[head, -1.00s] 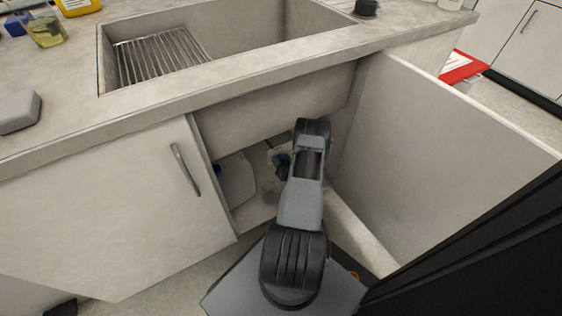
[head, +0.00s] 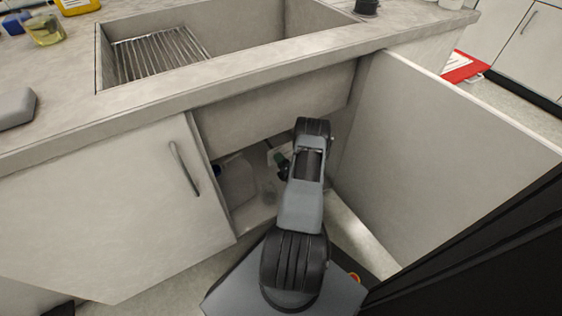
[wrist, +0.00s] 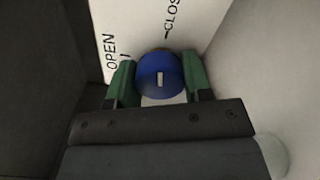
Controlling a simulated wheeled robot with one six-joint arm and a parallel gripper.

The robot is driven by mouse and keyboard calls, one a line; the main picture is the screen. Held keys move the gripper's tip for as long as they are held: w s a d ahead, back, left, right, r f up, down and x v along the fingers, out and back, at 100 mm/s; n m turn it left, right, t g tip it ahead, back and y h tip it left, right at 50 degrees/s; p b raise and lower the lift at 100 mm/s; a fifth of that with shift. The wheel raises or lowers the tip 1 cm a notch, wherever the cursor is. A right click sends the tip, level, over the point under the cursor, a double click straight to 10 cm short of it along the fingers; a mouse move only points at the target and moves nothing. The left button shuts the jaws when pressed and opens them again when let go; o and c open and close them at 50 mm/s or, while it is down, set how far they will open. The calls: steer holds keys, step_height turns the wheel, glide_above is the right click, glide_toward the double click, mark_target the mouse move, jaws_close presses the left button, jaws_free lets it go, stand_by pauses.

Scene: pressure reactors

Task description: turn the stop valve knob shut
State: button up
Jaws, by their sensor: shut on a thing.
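In the wrist view, the stop valve knob (wrist: 160,77) is a round blue knob with a short white mark on its face. The mark stands nearly upright in the picture. Behind the knob is a white label plate (wrist: 142,27) with "OPEN" at left and "CLOS..." at right, its end cut off from view. My gripper (wrist: 160,80) has green fingers on the left and right sides of the knob, shut on it. In the head view, my arm reaches into the open cabinet under the sink.
The right cabinet door (head: 440,150) stands open beside my arm. The left door (head: 110,210) is shut. A whitish container (head: 238,182) stands inside the cabinet, left of my arm. The sink basin (head: 275,110) hangs above it. Walls close in on both sides in the wrist view.

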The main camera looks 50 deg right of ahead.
steer(key=shift+a+m, duration=0.1)
steer(key=shift+m, duration=0.9)
steer(key=o, duration=0.9)
steer(key=p+v, duration=0.4)
steer(key=v, duration=0.9)
steer(key=shift+s, duration=0.35)
steer(key=shift+s+a, duration=0.1)
